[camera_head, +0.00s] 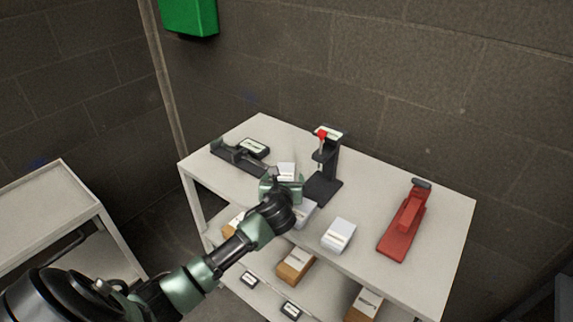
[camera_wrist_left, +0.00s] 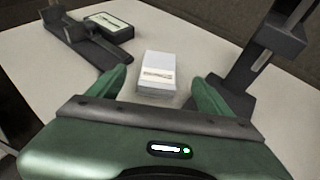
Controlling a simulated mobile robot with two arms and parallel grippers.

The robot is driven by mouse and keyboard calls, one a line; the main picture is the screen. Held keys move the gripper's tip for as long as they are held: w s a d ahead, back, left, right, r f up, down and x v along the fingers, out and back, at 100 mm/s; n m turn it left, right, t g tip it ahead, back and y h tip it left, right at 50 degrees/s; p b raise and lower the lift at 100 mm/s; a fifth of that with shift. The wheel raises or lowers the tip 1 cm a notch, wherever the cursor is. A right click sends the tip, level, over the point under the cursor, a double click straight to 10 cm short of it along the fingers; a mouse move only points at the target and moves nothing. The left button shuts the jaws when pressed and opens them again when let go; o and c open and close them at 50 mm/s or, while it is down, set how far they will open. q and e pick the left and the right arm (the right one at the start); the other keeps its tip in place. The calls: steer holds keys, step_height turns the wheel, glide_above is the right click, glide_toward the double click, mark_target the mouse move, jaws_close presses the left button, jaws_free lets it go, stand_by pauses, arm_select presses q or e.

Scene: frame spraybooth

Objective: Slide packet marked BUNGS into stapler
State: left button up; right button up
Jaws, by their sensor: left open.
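My left gripper (camera_head: 283,183) is over the white table, open, with a white packet (camera_wrist_left: 157,73) lying ahead of it between the fingertips in the left wrist view. The packet carries a label that I cannot read; it also shows just beyond the gripper in the head view (camera_head: 287,170). More white packets lie on the table, one partly hidden by my gripper (camera_head: 304,213) and one further right (camera_head: 338,235). A red stapler-like tool (camera_head: 405,222) is at the table's right. A black upright press (camera_head: 325,170) with a red knob stands right of the gripper. My right gripper is not in view.
A long black device (camera_head: 238,157) and a black box with a white label (camera_head: 254,148) sit at the table's back left. A lower shelf holds brown boxes (camera_head: 295,265) and small black labelled items. The table (camera_head: 375,200) is bare between the press and the red tool.

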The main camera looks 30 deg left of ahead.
mark_target(285, 173)
arm_select(q)
steer(key=shift+w+a+f, duration=0.15)
steer(key=shift+w+a, duration=0.15)
steer(key=shift+w, duration=0.25)
steer(key=shift+w+a+f, duration=0.1)
steer(key=shift+w, duration=0.1)
steer(key=shift+w+a+f, duration=0.15)
steer(key=shift+w+f, duration=0.15)
steer(key=shift+w+a+f, duration=0.3)
steer(key=shift+w+f, duration=0.15)
steer(key=shift+w, duration=0.05)
steer(key=shift+w+a+f, duration=0.25)
steer(key=shift+w+f, duration=0.2)
steer(key=shift+x, duration=0.85)
steer(key=shift+w, duration=0.1)
steer(key=shift+a, duration=0.1)
steer(key=shift+c, duration=1.2)
steer(key=c, duration=1)
steer(key=shift+c, duration=1.2)
steer(key=shift+r, duration=0.1)
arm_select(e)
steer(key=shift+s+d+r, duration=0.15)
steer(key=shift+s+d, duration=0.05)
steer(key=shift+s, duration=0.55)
arm_select(q)
steer(key=shift+r, duration=0.1)
